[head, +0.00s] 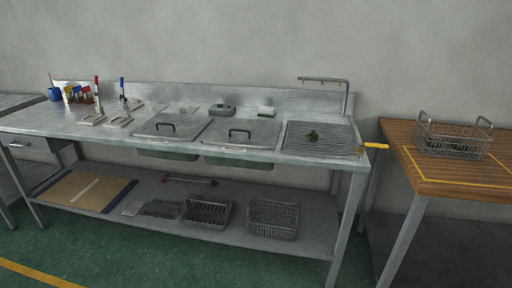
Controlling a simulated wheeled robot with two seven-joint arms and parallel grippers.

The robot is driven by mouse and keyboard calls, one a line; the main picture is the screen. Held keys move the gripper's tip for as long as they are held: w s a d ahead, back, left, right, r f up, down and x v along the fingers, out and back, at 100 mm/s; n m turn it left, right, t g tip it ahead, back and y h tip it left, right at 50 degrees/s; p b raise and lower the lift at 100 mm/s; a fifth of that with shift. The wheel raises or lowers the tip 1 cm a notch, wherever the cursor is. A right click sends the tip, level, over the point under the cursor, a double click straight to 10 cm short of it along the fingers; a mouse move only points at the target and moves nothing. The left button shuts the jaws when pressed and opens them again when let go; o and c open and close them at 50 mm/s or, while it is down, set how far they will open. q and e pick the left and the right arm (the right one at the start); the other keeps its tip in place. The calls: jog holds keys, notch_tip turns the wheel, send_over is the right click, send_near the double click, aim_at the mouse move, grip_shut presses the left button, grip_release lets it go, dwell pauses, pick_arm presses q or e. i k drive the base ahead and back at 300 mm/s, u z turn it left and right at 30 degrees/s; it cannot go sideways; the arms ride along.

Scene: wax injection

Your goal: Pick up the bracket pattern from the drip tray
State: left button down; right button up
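The drip tray (335,147) is a ribbed metal area at the right end of the steel bench. A small dark green piece (312,136), which looks like the bracket pattern, lies on it left of the middle. Its exact shape is too small to tell. Neither of my grippers shows in the head view.
Two lidded basins (243,131) are set in the steel bench (90,131) left of the tray. A yellow-handled tool (375,146) juts past its right end. A wire basket (452,141) stands on the wooden table (425,177) at right. Green floor (150,250) in front is clear.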

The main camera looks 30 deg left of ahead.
aim_at(314, 137)
jog(key=u, duration=0.35)
jog(key=k, duration=0.35)
jog(key=z, duration=0.65)
jog(key=i, duration=1.05)
jog(key=u, duration=0.85)
jog(key=i, duration=0.8)
jog(key=u, duration=0.95)
